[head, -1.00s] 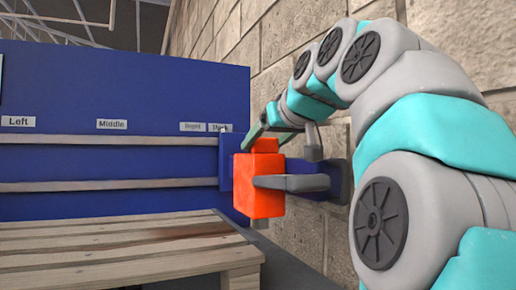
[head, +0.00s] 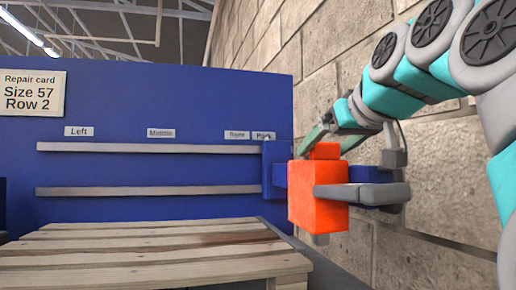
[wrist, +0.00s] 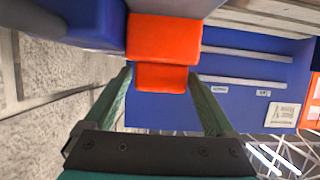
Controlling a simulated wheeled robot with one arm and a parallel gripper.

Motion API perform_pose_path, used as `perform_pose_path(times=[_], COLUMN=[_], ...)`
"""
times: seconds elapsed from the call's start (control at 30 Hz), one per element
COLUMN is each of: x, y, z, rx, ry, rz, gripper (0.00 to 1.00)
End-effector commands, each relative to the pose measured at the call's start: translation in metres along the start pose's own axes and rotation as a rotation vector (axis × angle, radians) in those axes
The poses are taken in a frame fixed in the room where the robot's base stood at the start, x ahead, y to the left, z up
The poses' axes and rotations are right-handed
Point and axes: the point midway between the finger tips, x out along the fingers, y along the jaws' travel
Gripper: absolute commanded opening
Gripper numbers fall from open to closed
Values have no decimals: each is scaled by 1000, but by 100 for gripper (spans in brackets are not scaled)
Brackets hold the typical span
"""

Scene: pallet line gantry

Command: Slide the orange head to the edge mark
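The orange head (head: 318,205) is a box with a smaller tab (head: 325,151) on top. It sits at the right end of the rails on the blue panel, to the right of the last label. My gripper (head: 318,138) is at the tab. In the wrist view, the green fingers of my gripper (wrist: 161,72) stand one on each side of the tab (wrist: 162,78), apart, with narrow gaps seeming to show; contact is unclear. The head's larger block (wrist: 164,38) lies beyond the fingertips. I cannot make out an edge mark.
The blue panel (head: 150,108) carries two rails and labels Left (head: 76,131), Middle (head: 161,133), one blurred, and Park (head: 263,136). A card (head: 31,94) reads "Size 57 Row 2". A wooden pallet (head: 150,250) stands in front. A brick wall (head: 350,90) is close right.

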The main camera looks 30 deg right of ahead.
Motion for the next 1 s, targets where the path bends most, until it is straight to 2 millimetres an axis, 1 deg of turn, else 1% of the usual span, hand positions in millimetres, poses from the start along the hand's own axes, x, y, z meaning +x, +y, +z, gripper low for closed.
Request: perform_pose_path(times=[0.03, 0.07, 0.1, 0.33, 0.47, 0.67, 0.8, 0.9, 1.0], x=[1, 1, 1, 1, -6, -31, -55, -69, -76], y=[0, 0, 0, 0, 0, 0, 0, 0, 0], z=[0, 0, 0, 0, -1, -1, -1, -2, 0], rx=[0, 0, 0, -1, -1, -1, -1, -2, -1], ry=[0, 0, 0, 0, 0, 3, 2, 3, -2], rz=[0, 0, -1, -1, -1, 0, 0, 1, -1], gripper=[96, 100, 100, 100, 100, 100, 100, 100, 100])
